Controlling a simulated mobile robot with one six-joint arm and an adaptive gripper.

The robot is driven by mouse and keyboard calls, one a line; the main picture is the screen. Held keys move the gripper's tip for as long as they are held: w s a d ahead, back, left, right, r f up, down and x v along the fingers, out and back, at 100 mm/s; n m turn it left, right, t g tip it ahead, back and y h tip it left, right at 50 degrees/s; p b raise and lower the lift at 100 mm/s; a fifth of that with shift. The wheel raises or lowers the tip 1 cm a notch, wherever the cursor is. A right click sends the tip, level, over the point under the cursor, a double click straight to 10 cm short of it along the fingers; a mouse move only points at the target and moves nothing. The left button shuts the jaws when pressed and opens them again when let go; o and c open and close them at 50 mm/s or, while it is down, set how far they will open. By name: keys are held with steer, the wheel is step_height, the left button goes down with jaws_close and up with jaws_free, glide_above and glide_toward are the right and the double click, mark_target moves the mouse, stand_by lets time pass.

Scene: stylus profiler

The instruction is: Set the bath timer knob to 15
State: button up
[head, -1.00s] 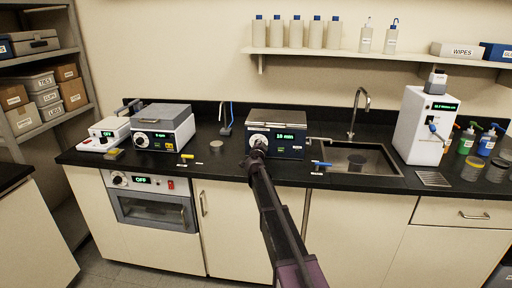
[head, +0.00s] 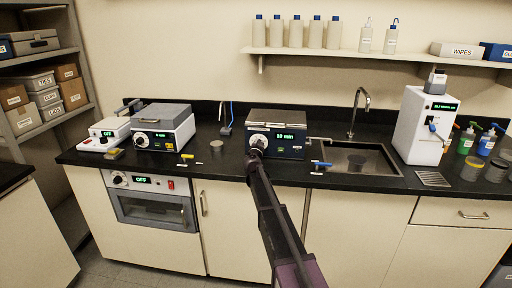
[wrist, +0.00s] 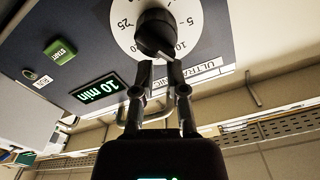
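The ultrasonic bath (head: 290,145) stands on the counter left of the sink. Its black timer knob (wrist: 155,30) sits on a white dial (wrist: 188,22) marked with numbers such as 5, 10 and 25. The fingers appear closed on the knob; the exact contact is partly hidden. In the head view my gripper (head: 257,149) covers part of the dial.
A green START button (wrist: 60,51) is beside the display. Another bath with a grey lid (head: 163,117) stands left. Counter space in between holds a small round disc (head: 216,144).

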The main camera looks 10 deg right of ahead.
steer(key=shift+a+n, duration=0.25)
steer(key=shift+n, duration=0.85)
steer(key=shift+r, duration=0.1)
jaws_close()
steer(key=shift+d+m, duration=0.2)
steer(key=shift+m, duration=0.65)
steer(key=shift+d+m, duration=0.2)
steer(key=shift+m, duration=0.65)
steer(key=shift+f, duration=0.2)
steer(key=shift+s+d+f+m, duration=0.1)
steer(key=shift+d+m, duration=0.05)
steer(key=shift+m, duration=0.85)
steer(key=shift+d+m, duration=0.15)
steer(key=shift+m, duration=0.65)
